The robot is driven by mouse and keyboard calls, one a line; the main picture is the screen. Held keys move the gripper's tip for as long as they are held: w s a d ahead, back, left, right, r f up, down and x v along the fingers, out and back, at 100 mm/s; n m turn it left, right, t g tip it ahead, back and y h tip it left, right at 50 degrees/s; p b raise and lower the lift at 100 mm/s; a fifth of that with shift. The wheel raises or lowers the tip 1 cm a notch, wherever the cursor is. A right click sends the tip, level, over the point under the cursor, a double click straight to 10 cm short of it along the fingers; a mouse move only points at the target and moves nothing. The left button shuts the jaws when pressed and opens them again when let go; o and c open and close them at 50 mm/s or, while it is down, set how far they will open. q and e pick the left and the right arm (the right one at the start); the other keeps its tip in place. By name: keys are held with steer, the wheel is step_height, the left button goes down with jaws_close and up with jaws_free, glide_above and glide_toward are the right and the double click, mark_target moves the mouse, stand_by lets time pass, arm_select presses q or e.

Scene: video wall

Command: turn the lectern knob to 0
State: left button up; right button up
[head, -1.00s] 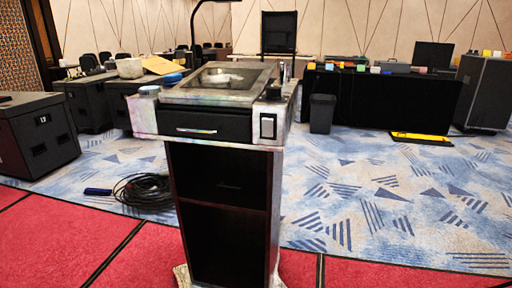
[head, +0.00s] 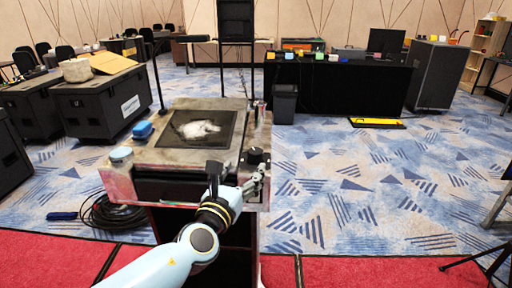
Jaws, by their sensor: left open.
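The lectern (head: 150,158) stands in front of me, with a dark inset panel and a white smudge on its sloped top. A small black knob (head: 255,155) sits at the right of its top; any scale or mark on it is too small to read. My left gripper (head: 259,174) is open, at the lectern's front right corner just below the knob. I cannot tell whether it touches the knob. My forearm and wrist hide part of the lectern's front. My right gripper is not in view.
A coiled black cable (head: 113,212) lies on the floor at left. Black cases (head: 100,105) stand behind it. The carpet at right is mostly open.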

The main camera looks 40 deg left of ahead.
mark_target(253, 155)
arm_select(q)
steer(key=x, duration=0.8)
steer(key=shift+w+a+f+p, duration=0.1)
steer(key=shift+w+a+p, duration=0.15)
steer(key=shift+w+p, duration=0.1)
steer(key=shift+c, duration=1.1)
steer(key=c, duration=1)
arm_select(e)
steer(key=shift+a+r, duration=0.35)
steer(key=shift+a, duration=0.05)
